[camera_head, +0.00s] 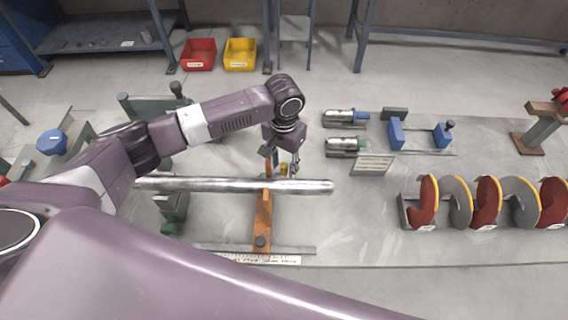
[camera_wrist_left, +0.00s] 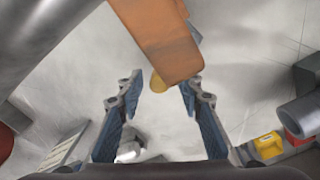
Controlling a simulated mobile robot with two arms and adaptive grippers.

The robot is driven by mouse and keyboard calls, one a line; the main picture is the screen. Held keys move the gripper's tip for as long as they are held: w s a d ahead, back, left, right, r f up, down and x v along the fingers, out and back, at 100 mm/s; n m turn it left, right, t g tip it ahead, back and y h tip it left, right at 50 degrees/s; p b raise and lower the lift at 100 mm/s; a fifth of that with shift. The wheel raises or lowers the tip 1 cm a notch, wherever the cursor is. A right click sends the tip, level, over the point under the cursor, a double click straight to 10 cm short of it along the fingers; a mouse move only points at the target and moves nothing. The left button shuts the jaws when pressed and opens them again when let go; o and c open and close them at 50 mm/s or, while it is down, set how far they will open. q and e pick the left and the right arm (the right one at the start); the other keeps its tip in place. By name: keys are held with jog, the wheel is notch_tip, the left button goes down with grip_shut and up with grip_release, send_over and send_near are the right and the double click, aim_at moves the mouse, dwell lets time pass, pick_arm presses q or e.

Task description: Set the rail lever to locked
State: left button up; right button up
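My left gripper (camera_head: 281,161) is over the bench just behind the long metal rod. In the left wrist view the gripper (camera_wrist_left: 160,90) is open, with its two blue-padded fingers apart. My right gripper is not in view.
The metal rod (camera_head: 235,186) runs across in front of the gripper. A red-and-grey auger (camera_head: 487,203) lies to the right. A sign (camera_head: 373,165), silver cylinders (camera_head: 345,144) and a blue clamp (camera_head: 397,133) stand behind. Red (camera_head: 199,55) and yellow bins (camera_head: 240,55) are at the back.

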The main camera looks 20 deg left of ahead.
pick_arm(q)
jog(key=shift+f, duration=0.25)
jog(key=shift+c, duration=0.4)
grip_shut()
